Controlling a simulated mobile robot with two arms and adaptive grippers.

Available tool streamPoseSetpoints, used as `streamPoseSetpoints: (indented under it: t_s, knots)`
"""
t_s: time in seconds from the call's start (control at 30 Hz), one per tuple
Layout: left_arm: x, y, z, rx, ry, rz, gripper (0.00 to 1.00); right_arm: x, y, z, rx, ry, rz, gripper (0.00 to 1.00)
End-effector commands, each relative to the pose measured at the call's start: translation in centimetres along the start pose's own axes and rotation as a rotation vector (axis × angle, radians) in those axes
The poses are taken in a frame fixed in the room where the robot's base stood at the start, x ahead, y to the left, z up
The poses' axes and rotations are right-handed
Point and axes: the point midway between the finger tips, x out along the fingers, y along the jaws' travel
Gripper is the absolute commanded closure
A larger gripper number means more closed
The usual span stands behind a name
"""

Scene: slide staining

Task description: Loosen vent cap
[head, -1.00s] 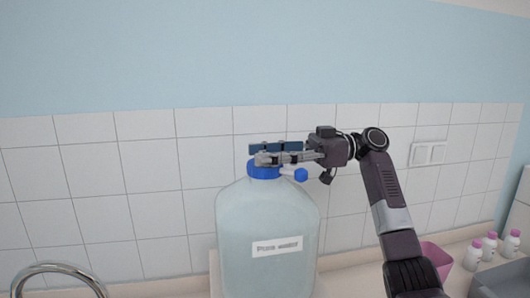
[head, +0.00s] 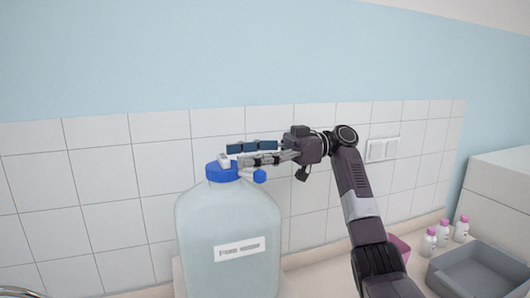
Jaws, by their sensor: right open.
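A large translucent carboy (head: 230,252) stands upright with a white label (head: 240,249) too blurred to read. Its blue lid (head: 220,174) carries a small white piece (head: 224,159) on top, which may be the vent cap. I cannot tell whether a finger touches the lid. My left gripper is not in view.
A tiled wall (head: 110,222) stands close behind. At right on the counter are several white bottles with pink caps (head: 443,233), a grey tray (head: 440,272) and a pink container (head: 400,247) partly behind my arm. A tap (head: 15,292) shows at the lower left.

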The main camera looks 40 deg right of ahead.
Motion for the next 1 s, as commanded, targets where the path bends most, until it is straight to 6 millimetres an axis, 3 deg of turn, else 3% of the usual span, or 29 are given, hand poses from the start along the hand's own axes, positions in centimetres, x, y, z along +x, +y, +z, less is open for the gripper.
streamPoseSetpoints:
  t_s: [0.03, 0.2, 0.4, 1.0]
  knots:
    - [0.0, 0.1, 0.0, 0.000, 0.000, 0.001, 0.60, -1.4, 0.0, -0.1, 0.001, 0.003, 0.004, 0.39]
    - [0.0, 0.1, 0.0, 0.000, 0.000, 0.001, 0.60, -4.7, 0.0, -0.1, 0.000, 0.004, 0.001, 0.39]
    - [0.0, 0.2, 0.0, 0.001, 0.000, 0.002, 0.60, -6.8, 0.0, -0.1, -0.002, 0.002, 0.000, 0.39]
    - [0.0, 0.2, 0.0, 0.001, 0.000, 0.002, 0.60, -7.5, 0.0, 0.0, 0.000, 0.000, -0.002, 0.39]
